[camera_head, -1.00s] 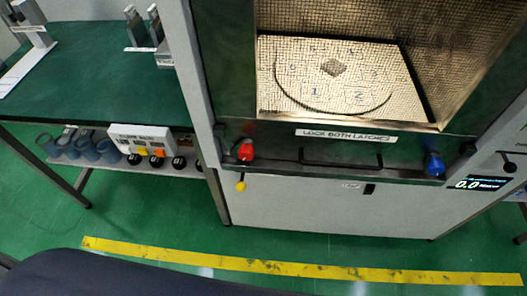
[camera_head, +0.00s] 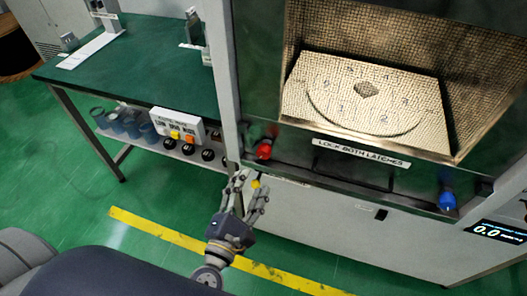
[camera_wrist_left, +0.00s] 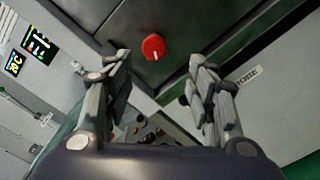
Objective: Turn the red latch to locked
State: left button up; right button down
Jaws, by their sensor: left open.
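The red latch (camera_head: 264,150) is on the front frame of the machine, at the left below the chamber opening. In the left wrist view the red latch (camera_wrist_left: 152,46) is a round knob with a short white mark near its lower edge. My left gripper (camera_head: 250,183) is open and empty, below the red latch and apart from it in the head view. In the left wrist view its fingers (camera_wrist_left: 160,68) stand wide apart, with the latch beyond and between them. My right gripper is not in view.
A blue latch (camera_head: 447,201) is at the right of the frame; a label (camera_head: 362,152) reads "LOCK BOTH LATCHES". A yellow ball (camera_head: 256,184) shows by my fingers. A green bench (camera_head: 150,80) with a lower shelf stands left. Floor before the machine is clear.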

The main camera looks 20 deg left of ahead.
aim_at(263, 156)
pick_arm(q)
jog(key=shift+n, duration=0.3)
jog(key=w+p, duration=0.1)
jog(key=w, duration=0.2)
jog(key=w+p, duration=0.1)
jog(key=w, duration=0.2)
jog(key=w+r, duration=0.1)
jog(key=w, duration=0.2)
jog(key=shift+w+p, duration=0.3)
jog(key=shift+p, duration=0.1)
jog(key=shift+w+d, duration=0.1)
jog(key=shift+w, duration=0.55)
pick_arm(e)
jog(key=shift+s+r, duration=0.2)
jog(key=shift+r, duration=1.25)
pick_arm(q)
jog(key=shift+c, duration=0.2)
